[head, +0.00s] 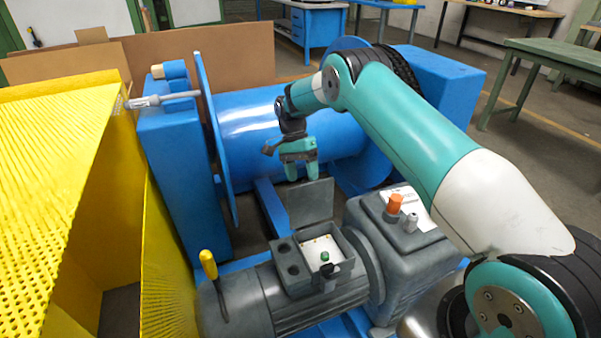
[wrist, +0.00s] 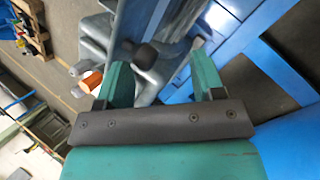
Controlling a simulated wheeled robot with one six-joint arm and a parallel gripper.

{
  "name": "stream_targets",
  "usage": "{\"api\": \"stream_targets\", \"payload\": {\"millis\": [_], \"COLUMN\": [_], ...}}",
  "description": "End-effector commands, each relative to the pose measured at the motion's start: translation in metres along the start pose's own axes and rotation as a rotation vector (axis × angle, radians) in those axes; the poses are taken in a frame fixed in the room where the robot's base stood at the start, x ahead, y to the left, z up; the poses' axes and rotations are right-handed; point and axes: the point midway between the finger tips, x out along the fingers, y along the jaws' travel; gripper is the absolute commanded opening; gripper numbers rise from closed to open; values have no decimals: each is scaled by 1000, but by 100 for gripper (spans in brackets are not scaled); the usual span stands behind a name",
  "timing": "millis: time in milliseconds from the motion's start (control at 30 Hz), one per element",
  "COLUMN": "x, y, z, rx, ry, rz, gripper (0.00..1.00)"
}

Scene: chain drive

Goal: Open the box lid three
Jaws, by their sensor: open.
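The grey box lid (head: 311,203) stands raised at the back edge of the terminal box (head: 346,262) on top of the grey motor. The box is open on top, and its pale inside shows, with a small green-topped part at its front edge. My gripper (head: 302,174) points down just above and behind the lid's top edge. Its two green fingers are apart with nothing between them. The fingers also show in the wrist view (wrist: 160,75). Whether a finger touches the lid is unclear. The lid cannot be made out for sure in the wrist view.
A grey gearbox (head: 392,262) with an orange cap (head: 395,203) stands right of the motor. A yellow-handled screwdriver (head: 209,266) stands at the motor's left end. A blue drum (head: 255,120) lies behind my gripper. A yellow mesh guard (head: 60,170) fills the left.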

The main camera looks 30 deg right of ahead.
Motion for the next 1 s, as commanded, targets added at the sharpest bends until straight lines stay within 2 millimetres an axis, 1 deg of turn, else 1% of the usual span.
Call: {"api": "stream_targets", "payload": {"millis": [33,233,367,467,567,600,1000], "x": [31,30,20,3,-21,-32,-136], "y": [0,0,4,10,19,22,64], "z": [-5,-5,-2,3,10,14,46], "rx": [9,10,10,9,8,7,4], "ry": [-23,-23,-21,-19,-15,-13,-3], "rz": [27,26,23,20,16,15,3], "gripper": [52,52,52,52,52,52,52]}}
